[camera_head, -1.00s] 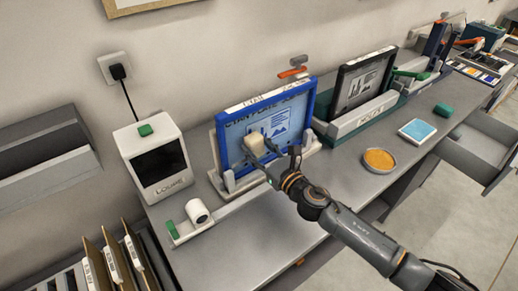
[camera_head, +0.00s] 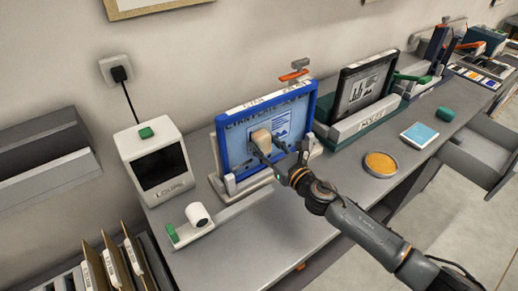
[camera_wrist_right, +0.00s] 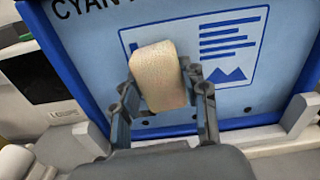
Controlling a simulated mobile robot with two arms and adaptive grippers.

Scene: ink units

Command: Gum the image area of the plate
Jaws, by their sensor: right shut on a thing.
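The cyan plate (camera_head: 236,146) is a light blue sheet in a blue frame, standing upright in a grey holder on the bench. Its printed image area (camera_wrist_right: 237,50) shows lines and a picture. My right gripper (camera_head: 271,147) is shut on a beige sponge (camera_wrist_right: 156,75) in front of the plate. The sponge (camera_head: 261,140) covers the left part of the image area; I cannot tell whether it touches the plate. A round dish of orange-yellow stuff (camera_head: 380,163) lies on the bench to the right. My left gripper is not in view.
A white loupe box (camera_head: 154,160) and a small white roll holder (camera_head: 197,214) stand left of the plate. A black-framed plate (camera_head: 365,87) stands to the right. The bench front is clear.

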